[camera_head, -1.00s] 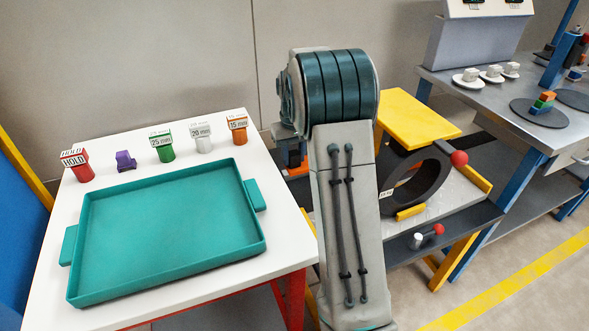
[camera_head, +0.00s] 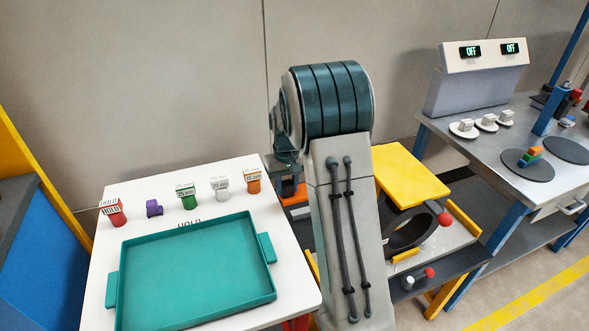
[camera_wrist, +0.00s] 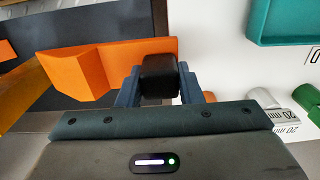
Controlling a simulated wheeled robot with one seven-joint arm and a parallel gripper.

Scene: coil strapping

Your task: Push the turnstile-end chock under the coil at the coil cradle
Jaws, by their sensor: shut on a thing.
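The coil (camera_head: 418,238) is a dark ring on the cradle, partly hidden under a yellow plate (camera_head: 410,175) and behind my arm. An orange wedge-shaped chock (camera_wrist: 85,70) lies in front of my gripper in the wrist view. Orange also shows left of my arm in the head view (camera_head: 292,190). My gripper (camera_wrist: 158,88) is shut on a black block (camera_wrist: 158,72) that sits against the orange piece; I cannot tell whether they are one part. The coil is not recognisable in the wrist view.
A white table (camera_head: 95,290) with a teal tray (camera_head: 112,290) and several coloured tags stands at left. A yellow block (camera_head: 405,255) and a red ball knob (camera_head: 445,219) are by the coil. A grey bench (camera_head: 480,150) stands at right.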

